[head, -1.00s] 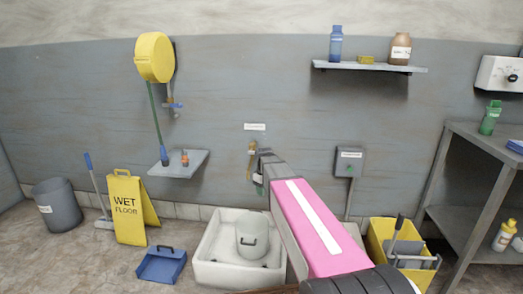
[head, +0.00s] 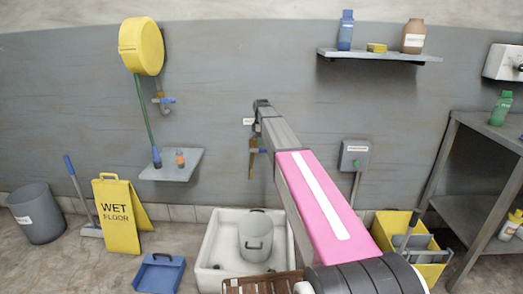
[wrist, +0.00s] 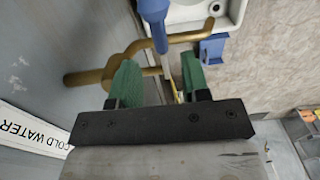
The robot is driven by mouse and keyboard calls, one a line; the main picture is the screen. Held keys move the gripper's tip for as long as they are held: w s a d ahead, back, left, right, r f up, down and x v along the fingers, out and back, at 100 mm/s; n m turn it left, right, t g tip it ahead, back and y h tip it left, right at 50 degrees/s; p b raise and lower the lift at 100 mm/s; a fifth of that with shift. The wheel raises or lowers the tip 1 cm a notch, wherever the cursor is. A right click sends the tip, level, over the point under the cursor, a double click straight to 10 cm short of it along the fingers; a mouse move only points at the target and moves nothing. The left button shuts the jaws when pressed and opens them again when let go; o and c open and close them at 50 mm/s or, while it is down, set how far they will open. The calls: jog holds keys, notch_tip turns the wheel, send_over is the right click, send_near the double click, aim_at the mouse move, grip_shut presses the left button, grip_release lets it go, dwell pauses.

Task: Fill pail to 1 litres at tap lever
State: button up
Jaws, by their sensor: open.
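The brass tap (head: 252,163) is on the wall above a white basin (head: 208,272). A grey pail (head: 256,240) stands upright in the basin. In the wrist view, the brass tap pipe (wrist: 84,78) runs behind my gripper (wrist: 158,80), whose green fingers are open and empty. The blue tap lever (wrist: 154,10) shows at the top, roughly in line with the gap between the fingers; I cannot tell whether they touch it. In the head view, my gripper (head: 262,145) is at the tap, mostly hidden by my arm. The water level in the pail cannot be seen.
A brown slatted crate or grate (head: 262,285) is in front of the basin. A blue dustpan (head: 160,272) and a yellow wet-floor sign (head: 122,215) stand left of it. A yellow mop bucket (head: 395,225) is to the right. A cold water label (wrist: 30,130) is beside the tap.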

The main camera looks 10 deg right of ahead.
aim_at(261, 149)
jog(key=shift+f, duration=2.75)
jog(key=shift+c, duration=0.3)
grip_shut()
